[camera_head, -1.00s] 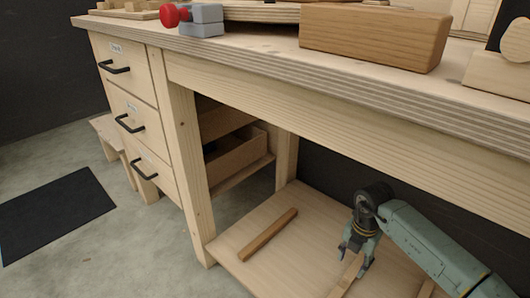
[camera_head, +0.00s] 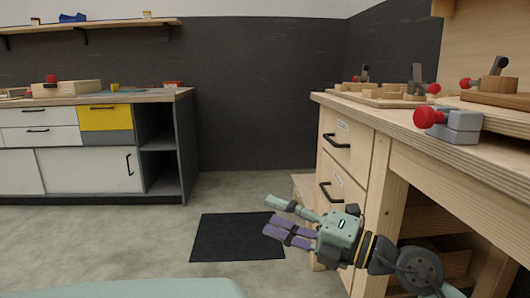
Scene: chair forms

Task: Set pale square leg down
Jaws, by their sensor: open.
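My gripper (camera_head: 272,217) is in front of the wooden workbench (camera_head: 366,112) in the head view, pointing left. Its fingers are apart, and I see nothing between them. It hangs in the air in front of the drawers, above the floor. The pale square leg is not in view.
A black mat (camera_head: 238,238) lies on the concrete floor, behind the fingers in the picture. A grey and red clamp (camera_head: 447,124) sits on the workbench top. A white cabinet (camera_head: 88,170) with a yellow drawer (camera_head: 104,117) stands at left. Open floor lies between.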

